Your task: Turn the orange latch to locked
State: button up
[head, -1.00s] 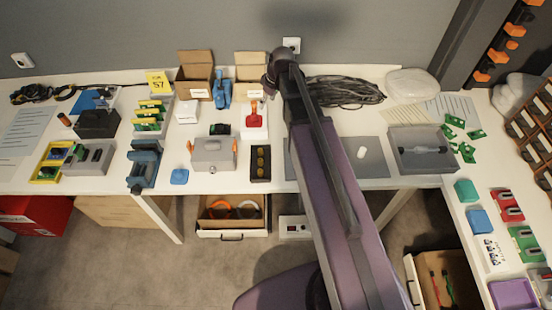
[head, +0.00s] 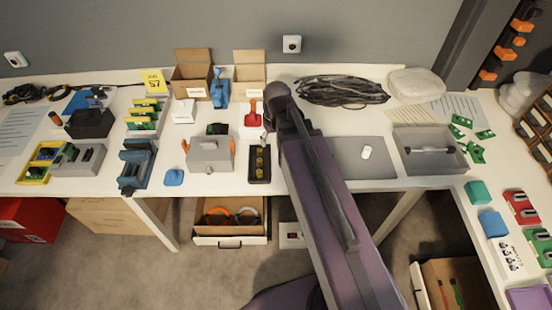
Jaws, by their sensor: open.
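A grey box (head: 210,156) with a handle on top stands near the front edge of the table, left of my arm. Small orange parts show at its left side (head: 185,146) and its right side (head: 232,144); which is the latch, and how it is turned, is too small to tell. My gripper (head: 268,124) hangs at the end of my arm, up and to the right of the grey box and apart from it. It is open, mostly hidden by my wrist, and nothing shows in it.
A red-handled device (head: 253,114) stands beside my gripper. A black tray with round yellowish pieces (head: 251,177) lies right of the grey box, and a blue vise (head: 137,166) left of it. A grey mat (head: 345,172) and grey bin (head: 462,166) are farther right.

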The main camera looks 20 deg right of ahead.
jog(key=shift+s+f+m+g+h+b, duration=0.15)
jog(key=shift+s+f+m+b, duration=0.25)
jog(key=shift+s, duration=0.35)
jog(key=shift+s+f+m+g+h+b, duration=0.1)
jog(key=shift+s+f+m+b, duration=0.35)
jog(key=shift+s, duration=0.35)
jog(key=shift+s+f+m+g+h+b, duration=0.15)
jog(key=shift+s+f+m+b, duration=0.1)
jog(key=shift+s+f, duration=0.4)
jog(key=shift+r, duration=0.3)
notch_tip(320, 180, up, 8)
jog(key=p, duration=0.8)
jog(key=shift+p, duration=0.35)
jog(key=shift+r, duration=0.1)
